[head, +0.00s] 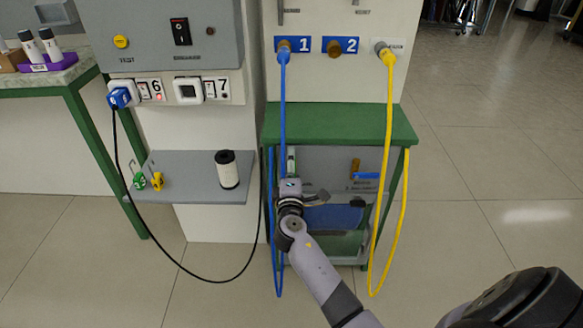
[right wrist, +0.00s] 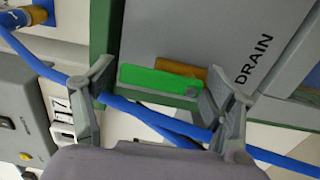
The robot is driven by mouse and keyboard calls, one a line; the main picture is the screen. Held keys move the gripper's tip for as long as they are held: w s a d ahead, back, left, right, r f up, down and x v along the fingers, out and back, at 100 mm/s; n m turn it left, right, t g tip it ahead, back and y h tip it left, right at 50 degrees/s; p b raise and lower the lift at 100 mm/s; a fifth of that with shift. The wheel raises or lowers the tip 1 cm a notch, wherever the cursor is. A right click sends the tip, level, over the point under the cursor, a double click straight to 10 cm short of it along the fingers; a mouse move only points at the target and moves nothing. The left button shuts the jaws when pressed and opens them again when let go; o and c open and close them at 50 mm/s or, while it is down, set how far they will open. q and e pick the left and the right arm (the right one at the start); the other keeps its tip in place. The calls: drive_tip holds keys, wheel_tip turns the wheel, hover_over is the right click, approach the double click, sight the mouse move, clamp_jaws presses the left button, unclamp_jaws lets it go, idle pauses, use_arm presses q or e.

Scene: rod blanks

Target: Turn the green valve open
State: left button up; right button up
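The green valve handle (right wrist: 155,80) is a flat bar with a brass body (right wrist: 190,72) behind it, beside the word DRAIN on a grey panel (right wrist: 175,35). In the right wrist view it lies between and beyond the fingertips of my right gripper (right wrist: 160,92), which is open. A blue hose (right wrist: 150,115) crosses the space between the fingers; I cannot tell whether it touches them. In the head view my right gripper (head: 291,183) is in front of the left part of the panel under the green bench and hides most of the valve. My left gripper is not in view.
A blue handle (head: 366,175) is on the panel's right. The blue hose (head: 282,100) hangs from port 1 and a yellow hose (head: 389,130) from the right port. The green bench top (head: 340,124) overhangs the panel. A grey shelf (head: 195,190) with a spool (head: 228,170) stands left.

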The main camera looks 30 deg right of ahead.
drive_tip(key=shift+o, duration=0.2)
drive_tip(key=shift+s+a+f, duration=0.1)
drive_tip(key=shift+s, duration=0.15)
drive_tip(key=v, duration=1.1)
drive_tip(key=shift+s+a, duration=0.2)
drive_tip(key=shift+s, duration=0.05)
